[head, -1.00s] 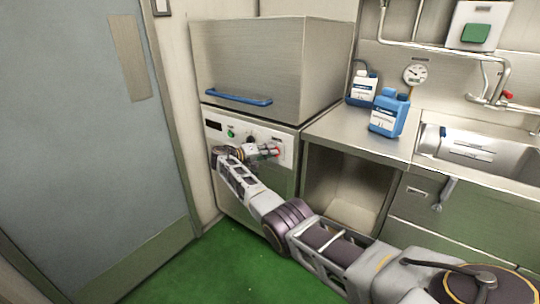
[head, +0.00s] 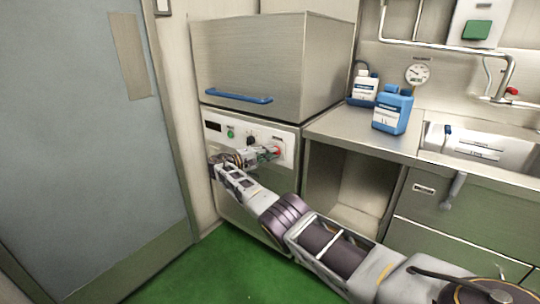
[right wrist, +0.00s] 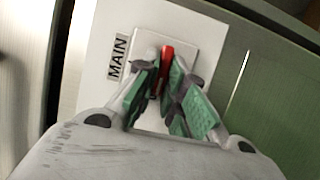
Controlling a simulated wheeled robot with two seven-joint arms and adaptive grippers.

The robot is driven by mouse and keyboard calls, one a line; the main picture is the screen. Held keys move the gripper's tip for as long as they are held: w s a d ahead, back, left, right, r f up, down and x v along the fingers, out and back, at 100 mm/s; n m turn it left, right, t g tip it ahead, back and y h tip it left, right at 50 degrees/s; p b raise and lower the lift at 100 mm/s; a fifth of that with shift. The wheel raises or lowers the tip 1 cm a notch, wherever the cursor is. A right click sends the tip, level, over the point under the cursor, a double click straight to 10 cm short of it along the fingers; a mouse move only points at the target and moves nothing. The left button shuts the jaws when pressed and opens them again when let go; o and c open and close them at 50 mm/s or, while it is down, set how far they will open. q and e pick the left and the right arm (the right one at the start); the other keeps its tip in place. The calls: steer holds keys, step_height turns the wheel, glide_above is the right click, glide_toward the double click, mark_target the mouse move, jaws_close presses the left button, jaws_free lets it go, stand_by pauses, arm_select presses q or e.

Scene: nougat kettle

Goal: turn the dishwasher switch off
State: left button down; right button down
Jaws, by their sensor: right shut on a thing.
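The dishwasher's red switch handle (right wrist: 164,66) sits on a pale square plate beside a "MAIN" label (right wrist: 119,57) in the right wrist view. The handle lies roughly parallel to the label's text. My right gripper (right wrist: 165,88) is shut on the handle, its green-padded fingers on either side; they partly hide it. In the head view my right gripper (head: 266,156) is at the right part of the white control panel (head: 288,142), where a bit of the red switch (head: 277,150) shows. The dishwasher hood (head: 260,60) is down. My left gripper is out of view.
A green button (head: 230,133) and a dark display (head: 213,126) are on the panel's left. A blue hood handle (head: 239,96) is above. Two bottles, one blue (head: 393,110), stand on the steel counter (head: 340,131) near the sink. A grey door (head: 90,150) is at left.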

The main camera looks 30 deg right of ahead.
steer(key=shift+a, duration=0.1)
steer(key=c, duration=1.5)
jaws_free()
steer(key=shift+r, duration=0.15)
